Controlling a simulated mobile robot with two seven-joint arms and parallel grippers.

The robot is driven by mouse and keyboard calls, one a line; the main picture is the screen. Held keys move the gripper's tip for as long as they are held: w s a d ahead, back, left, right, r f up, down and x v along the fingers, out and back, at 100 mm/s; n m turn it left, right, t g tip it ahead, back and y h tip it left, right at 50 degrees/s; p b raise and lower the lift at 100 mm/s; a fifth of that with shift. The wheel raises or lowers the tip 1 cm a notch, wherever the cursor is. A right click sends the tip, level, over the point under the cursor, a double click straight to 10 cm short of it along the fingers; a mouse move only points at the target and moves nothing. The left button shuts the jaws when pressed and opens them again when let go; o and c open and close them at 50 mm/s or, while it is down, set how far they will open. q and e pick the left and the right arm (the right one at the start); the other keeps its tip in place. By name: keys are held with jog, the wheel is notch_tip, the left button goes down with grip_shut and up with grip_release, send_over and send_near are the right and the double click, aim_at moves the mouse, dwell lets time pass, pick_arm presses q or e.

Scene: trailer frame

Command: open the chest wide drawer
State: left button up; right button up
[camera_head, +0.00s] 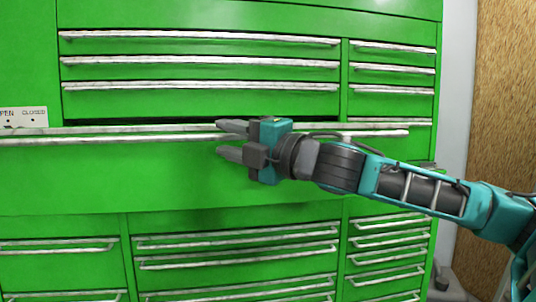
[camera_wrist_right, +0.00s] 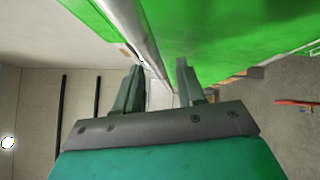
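The green chest (camera_head: 100,190) fills most of the head view. Its wide drawer (camera_head: 120,180) stands out from the chest front, with a dark gap above its top edge. A long silver handle (camera_head: 120,137) runs along the drawer's upper edge. My right gripper (camera_head: 232,140) is at the middle of this handle, one finger at its upper side and one below it. In the right wrist view the fingers (camera_wrist_right: 158,85) are apart, and the silver bar (camera_wrist_right: 135,30) runs toward the space between them. Contact cannot be told. My left gripper is not in view.
Several narrower drawers with silver handles lie above (camera_head: 200,62) and below (camera_head: 235,250) the wide drawer. A smaller column of drawers (camera_head: 392,75) is on the right. A brown wood-like panel (camera_head: 505,100) stands at the far right.

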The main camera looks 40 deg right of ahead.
pick_arm(q)
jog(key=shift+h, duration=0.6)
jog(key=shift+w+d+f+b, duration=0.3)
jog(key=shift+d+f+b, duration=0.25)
jog(key=shift+b, duration=0.7)
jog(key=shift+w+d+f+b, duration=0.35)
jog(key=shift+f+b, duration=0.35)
jog(key=shift+b, duration=0.6)
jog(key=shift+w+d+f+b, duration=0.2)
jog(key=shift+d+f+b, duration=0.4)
jog(key=shift+b, duration=0.65)
pick_arm(e)
jog(key=v, duration=1.2)
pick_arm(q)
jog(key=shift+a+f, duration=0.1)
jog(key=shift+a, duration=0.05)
pick_arm(e)
jog(key=shift+s, duration=0.15)
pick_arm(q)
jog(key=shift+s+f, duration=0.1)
